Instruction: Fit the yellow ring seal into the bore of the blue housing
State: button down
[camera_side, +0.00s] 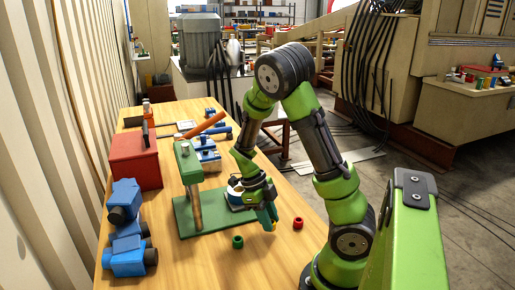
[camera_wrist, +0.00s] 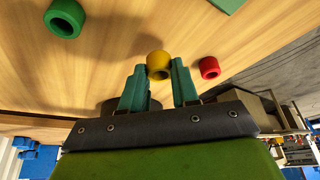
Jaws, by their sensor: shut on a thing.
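The yellow ring seal (camera_wrist: 158,60) sits between the fingertips of my gripper (camera_wrist: 160,74) in the wrist view, and both fingers close on it. In the side view my gripper (camera_side: 269,213) points down at the table, right of the green plate, with a little of the yellow seal (camera_side: 274,226) showing at its tips. I cannot tell whether the seal touches the table. Blue housings with dark round ends (camera_side: 128,258) stand at the left front of the table, far from my gripper. Which one has the bore, and the bore itself, I cannot make out.
A green ring (camera_side: 237,242) and a red ring (camera_side: 298,223) lie on either side of my gripper. A green stand (camera_side: 188,162) on a green plate (camera_side: 216,223) lies between it and the housings. A red box (camera_side: 135,160) stands behind them. The front table is clear.

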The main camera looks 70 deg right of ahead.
notch_tip(320, 180, up, 14)
jog(key=w+a+r+m+t, duration=0.1)
jog(key=w+a+m+t, duration=0.6)
jog(key=m, duration=1.1)
jog(key=w+a+r+m+t, duration=0.15)
jog(key=w+a+m, duration=0.6)
jog(key=m, duration=0.95)
notch_tip(320, 180, up, 10)
jog(key=m+h, duration=0.4)
jog(key=m, duration=0.5)
send_over(238, 190)
jog(key=s+a, duration=0.1)
jog(key=shift+g, duration=0.35)
jog(key=f, duration=2.3)
jog(key=shift+s+a+f, duration=0.1)
jog(key=shift+s+a, duration=0.1)
